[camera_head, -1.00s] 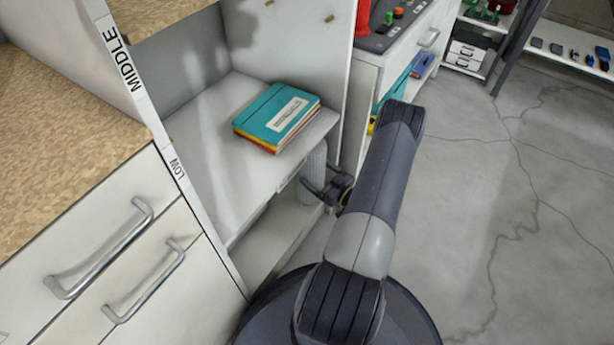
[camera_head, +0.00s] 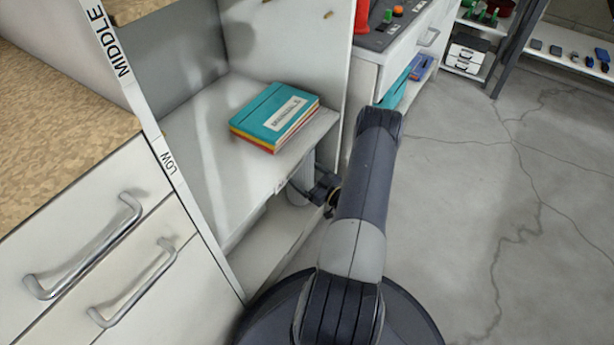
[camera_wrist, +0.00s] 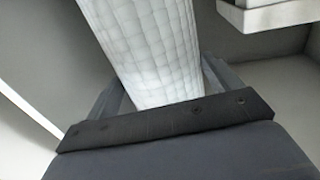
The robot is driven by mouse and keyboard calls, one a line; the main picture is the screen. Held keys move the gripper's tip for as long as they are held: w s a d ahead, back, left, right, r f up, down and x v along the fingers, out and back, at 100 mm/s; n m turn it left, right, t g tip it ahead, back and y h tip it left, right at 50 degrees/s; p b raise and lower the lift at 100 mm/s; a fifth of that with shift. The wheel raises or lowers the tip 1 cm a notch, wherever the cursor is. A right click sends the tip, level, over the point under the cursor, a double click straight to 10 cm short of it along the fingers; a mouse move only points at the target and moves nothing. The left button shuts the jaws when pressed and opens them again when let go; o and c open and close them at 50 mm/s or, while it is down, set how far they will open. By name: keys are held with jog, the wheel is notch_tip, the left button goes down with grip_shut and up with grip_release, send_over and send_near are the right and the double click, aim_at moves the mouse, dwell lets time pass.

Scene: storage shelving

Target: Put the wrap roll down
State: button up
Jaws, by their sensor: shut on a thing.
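The wrap roll (camera_wrist: 145,45) is a pale, quilted-looking cylinder filling the upper middle of the wrist view. My gripper (camera_wrist: 160,92) is shut on it, with a dark finger on either side. In the head view, the roll (camera_head: 298,190) is a light grey shape just below the front edge of the low shelf (camera_head: 190,150). Its upper part is hidden by that shelf. My gripper (camera_head: 316,190) is there at the opening of the lower compartment (camera_head: 262,240). Whether the roll's base touches the compartment floor cannot be told.
A stack of manuals (camera_head: 275,115) lies on the low shelf above the roll. Drawers with metal handles (camera_head: 135,285) are at the left. A cabinet with a control panel (camera_head: 390,35) stands behind my arm. The concrete floor (camera_head: 500,200) at the right is clear.

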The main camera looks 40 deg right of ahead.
jog(key=o, duration=0.9)
jog(key=shift+r, duration=0.1)
jog(key=s+p, duration=0.1)
jog(key=s, duration=0.3)
jog(key=s+d, duration=0.1)
jog(key=s, duration=0.3)
jog(key=s+d+p, duration=0.1)
jog(key=s, duration=0.3)
jog(key=shift+p, duration=0.35)
jog(key=shift+w, duration=0.1)
